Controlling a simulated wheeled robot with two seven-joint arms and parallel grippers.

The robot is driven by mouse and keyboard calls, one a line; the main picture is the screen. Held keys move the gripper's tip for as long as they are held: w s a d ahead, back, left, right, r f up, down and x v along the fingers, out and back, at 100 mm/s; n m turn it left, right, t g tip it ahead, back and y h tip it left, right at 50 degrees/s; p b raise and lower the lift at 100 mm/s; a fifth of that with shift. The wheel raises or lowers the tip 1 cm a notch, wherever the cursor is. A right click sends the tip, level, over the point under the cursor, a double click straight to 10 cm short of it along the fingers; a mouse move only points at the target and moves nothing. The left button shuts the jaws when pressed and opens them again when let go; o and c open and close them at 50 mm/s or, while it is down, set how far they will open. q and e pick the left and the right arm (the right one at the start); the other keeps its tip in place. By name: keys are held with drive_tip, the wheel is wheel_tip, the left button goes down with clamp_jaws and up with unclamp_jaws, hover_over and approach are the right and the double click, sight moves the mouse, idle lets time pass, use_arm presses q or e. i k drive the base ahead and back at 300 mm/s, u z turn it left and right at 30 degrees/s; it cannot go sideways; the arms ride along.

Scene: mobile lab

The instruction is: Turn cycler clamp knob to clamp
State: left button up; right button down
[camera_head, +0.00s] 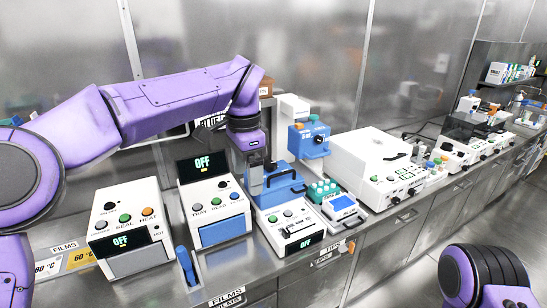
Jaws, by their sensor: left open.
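A white benchtop unit (303,226) with a blue lid (283,175), a black lid handle and a small OFF display stands mid-bench; it may be the cycler, but its label is unreadable. Its front has a few round buttons. My left arm reaches in from the left, and my left gripper (256,182) points down over the left side of the blue lid. It is open with nothing seen between its fingers; contact with the lid or a knob cannot be told. The clamp knob is not clearly made out and may be hidden by the gripper. My right gripper is out of view.
Two OFF-display units, a sealer (128,222) and a neighbouring unit (213,205), stand to the left. A teal-capped tube rack (323,190) and a large white instrument (372,165) stand right. A blue box with knobs (309,138) is behind. A blue tool (186,265) stands in front.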

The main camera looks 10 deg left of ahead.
sight(270, 166)
drive_tip(key=i, duration=1.3)
